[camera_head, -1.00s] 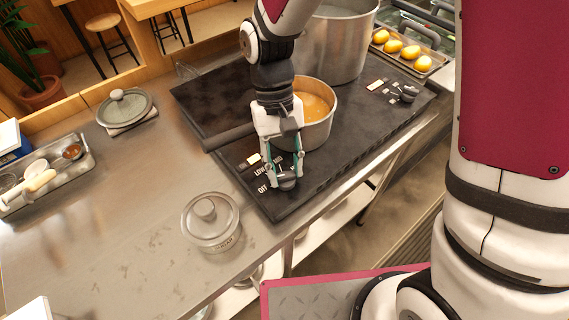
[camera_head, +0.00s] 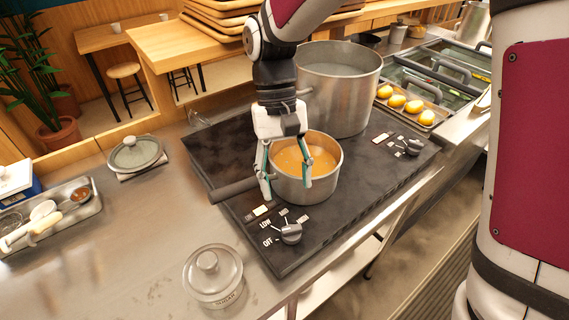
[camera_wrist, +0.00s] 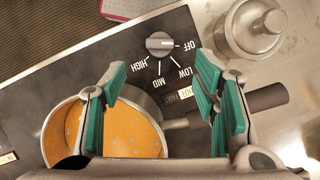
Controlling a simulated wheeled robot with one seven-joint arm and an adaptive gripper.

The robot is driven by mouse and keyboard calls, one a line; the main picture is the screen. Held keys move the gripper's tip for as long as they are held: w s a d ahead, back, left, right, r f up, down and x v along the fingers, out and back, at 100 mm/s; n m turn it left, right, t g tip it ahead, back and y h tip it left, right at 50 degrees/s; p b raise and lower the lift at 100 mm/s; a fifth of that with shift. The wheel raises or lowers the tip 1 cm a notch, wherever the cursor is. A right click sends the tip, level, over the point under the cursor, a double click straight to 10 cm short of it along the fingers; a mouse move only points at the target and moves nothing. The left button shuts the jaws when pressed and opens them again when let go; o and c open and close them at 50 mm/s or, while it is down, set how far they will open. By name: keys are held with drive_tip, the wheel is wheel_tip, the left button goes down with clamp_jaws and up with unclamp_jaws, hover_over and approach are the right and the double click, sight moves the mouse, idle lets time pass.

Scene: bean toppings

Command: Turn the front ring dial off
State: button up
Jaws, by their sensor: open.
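The front dial (camera_head: 291,233) is a grey knob on the near end of the black cooktop, with OFF, LOW and other labels around it. In the wrist view the dial (camera_wrist: 160,43) shows fully, and its pale bar lies about in line with the OFF label. My gripper (camera_head: 287,187) is open and empty, over the near side of the saucepan and apart from the dial. In the wrist view my gripper's green-padded fingers (camera_wrist: 160,82) are spread wide, with the dial beyond them.
A saucepan (camera_head: 331,176) of orange food sits on the front ring, its handle (camera_head: 233,190) pointing left. A large pot (camera_head: 353,100) stands behind it. The rear dial (camera_head: 411,147) is at the right. A lidded sugar jar (camera_head: 212,285) stands left of the cooktop's near corner.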

drive_tip(key=v, duration=0.2)
drive_tip(key=shift+w+r, duration=0.2)
drive_tip(key=shift+r, duration=0.2)
drive_tip(key=s+d+r+m+t, duration=0.1)
drive_tip(key=s+d+r+t, duration=0.3)
drive_tip(key=s+d, duration=0.3)
drive_tip(key=s+d+r+m+t+y, duration=0.1)
drive_tip(key=s+d+r+t, duration=0.3)
drive_tip(key=s+d, duration=0.3)
drive_tip(key=d, duration=0.3)
drive_tip(key=shift+s+r+t, duration=0.35)
drive_tip(key=shift+t, duration=0.05)
